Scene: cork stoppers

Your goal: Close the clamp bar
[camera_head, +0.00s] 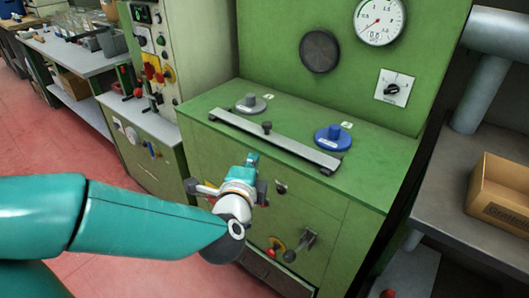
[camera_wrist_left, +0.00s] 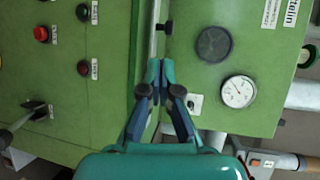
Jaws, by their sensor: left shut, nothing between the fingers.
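The clamp bar (camera_head: 300,149) is a long grey metal bar along the front edge of the green cabinet's top. It has a dark knob (camera_head: 267,126) near its middle; the knob also shows in the wrist view (camera_wrist_left: 168,27). I cannot tell from these frames whether the bar is latched. My left gripper (camera_head: 252,158) is in front of the cabinet, near the middle of the bar and the knob. Its teal fingertips are together and empty in the wrist view (camera_wrist_left: 161,68), apart from the knob in the picture. My right gripper is not in view.
A grey disc (camera_head: 251,104) and a blue disc (camera_head: 333,138) with knobs sit on the green top (camera_head: 285,118) behind the bar. A gauge (camera_head: 380,20) is on the panel behind. Handles (camera_head: 302,240) stick out of the cabinet front. A cardboard box (camera_head: 500,195) stands at right.

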